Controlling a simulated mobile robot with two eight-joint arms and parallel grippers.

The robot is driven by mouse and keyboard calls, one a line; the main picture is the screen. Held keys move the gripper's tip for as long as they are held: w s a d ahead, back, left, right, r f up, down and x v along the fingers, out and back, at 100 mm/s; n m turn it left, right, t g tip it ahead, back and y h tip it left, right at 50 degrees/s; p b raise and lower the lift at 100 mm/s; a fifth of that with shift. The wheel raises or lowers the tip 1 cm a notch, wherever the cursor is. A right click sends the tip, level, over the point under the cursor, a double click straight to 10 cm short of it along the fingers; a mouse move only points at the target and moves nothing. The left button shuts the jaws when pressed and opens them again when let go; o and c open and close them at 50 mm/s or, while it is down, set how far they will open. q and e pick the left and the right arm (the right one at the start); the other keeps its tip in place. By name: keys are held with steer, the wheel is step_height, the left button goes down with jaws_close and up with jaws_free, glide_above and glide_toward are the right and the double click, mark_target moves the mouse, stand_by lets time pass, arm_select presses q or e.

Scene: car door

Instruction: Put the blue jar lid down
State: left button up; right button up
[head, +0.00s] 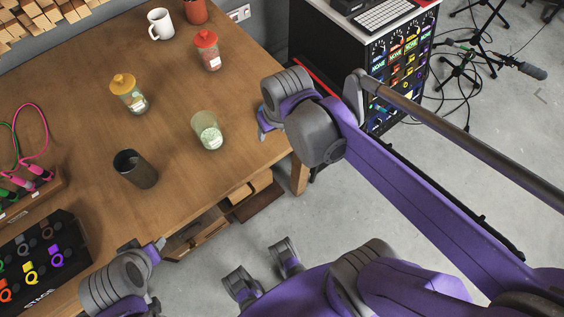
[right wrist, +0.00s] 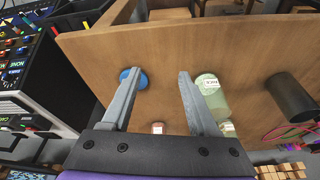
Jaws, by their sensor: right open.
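The blue jar lid (right wrist: 142,80) shows in the right wrist view, apparently flat on the wooden table near its edge. The left-hand finger in that view covers part of it. My right gripper (right wrist: 158,72) is open with nothing clasped between its fingers; whether a finger touches the lid is unclear. In the head view the right gripper (head: 264,128) is over the table's right edge, and the lid is hidden there. A pale green jar without a lid (head: 207,132) stands to its left. My left gripper (head: 155,248) is at the table's front edge, its jaws unclear.
On the table (head: 80,120) stand a yellow-lidded jar (head: 129,95), a red-lidded jar (head: 207,52), a dark cup (head: 136,170), a white mug (head: 160,25) and a reddish cup (head: 196,10). A black switch box (head: 40,260) is at the front left. Bare wood lies between the jars.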

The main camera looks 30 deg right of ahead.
steer(key=s+a+f+n+t, duration=0.1)
steer(key=s+a+f, duration=0.1)
steer(key=s+f, duration=0.3)
steer(key=s, duration=0.3)
steer(key=shift+a+t, duration=0.2)
steer(key=shift+t, duration=0.1)
